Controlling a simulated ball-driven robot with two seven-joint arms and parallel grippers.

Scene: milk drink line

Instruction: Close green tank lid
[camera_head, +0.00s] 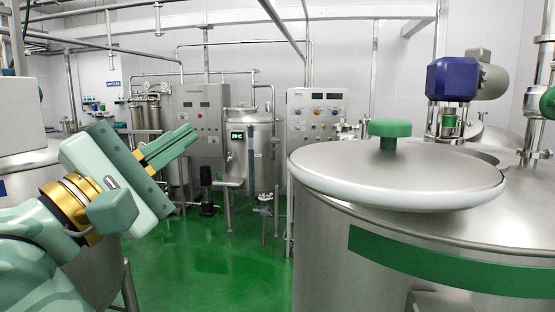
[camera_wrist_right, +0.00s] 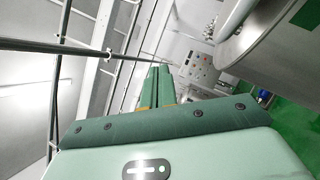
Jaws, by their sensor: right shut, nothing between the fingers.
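The green-banded steel tank (camera_head: 330,240) stands at the right in the head view. Its round steel lid (camera_head: 330,170) has a pale rim and a green knob (camera_head: 390,130). The lid lies nearly level over the tank top, and its near edge overhangs the wall slightly. I cannot tell whether it is fully seated. My right gripper (camera_head: 188,138) is shut and empty, well left of the lid and apart from it. In the right wrist view its fingers (camera_wrist_right: 158,76) are together, with the tank (camera_wrist_right: 270,50) at upper right.
A blue motor (camera_head: 452,78) stands behind the lid on the right. A control cabinet (camera_head: 317,105) and a smaller tank (camera_head: 262,140) stand at the back. Another tank is partly hidden behind my arm at left. Green floor (camera_head: 225,255) is open between my gripper and the banded tank.

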